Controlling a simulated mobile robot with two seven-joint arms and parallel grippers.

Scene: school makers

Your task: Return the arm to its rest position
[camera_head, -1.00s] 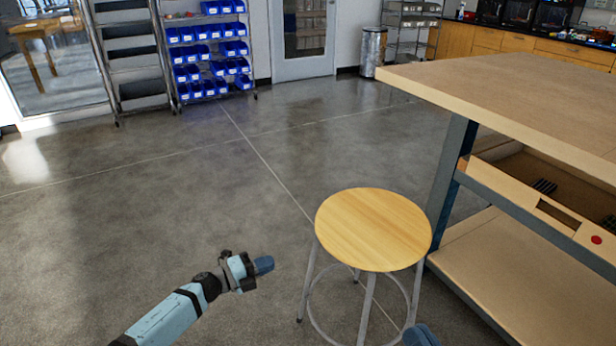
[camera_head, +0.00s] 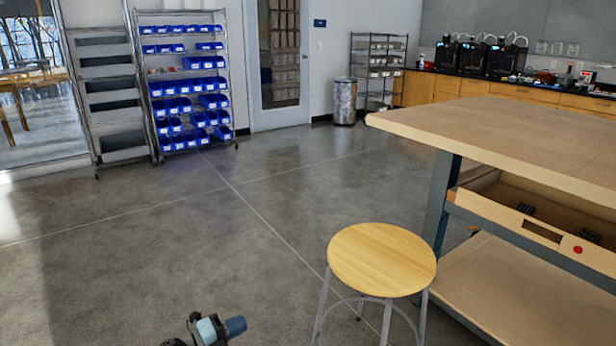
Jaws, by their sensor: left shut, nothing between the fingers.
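My left gripper (camera_head: 234,327) shows at the bottom edge of the head view, left of the stool, over the open floor. Its blue fingertips are together and hold nothing. Most of the left arm is cut off below the picture. My right gripper is not in view.
A round wooden stool (camera_head: 382,260) stands right of my left gripper, apart from it. A workbench (camera_head: 500,132) with an open drawer (camera_head: 530,222) and a lower shelf fills the right side. A rack of blue bins (camera_head: 187,88) stands at the back left. The floor (camera_head: 190,240) between is clear.

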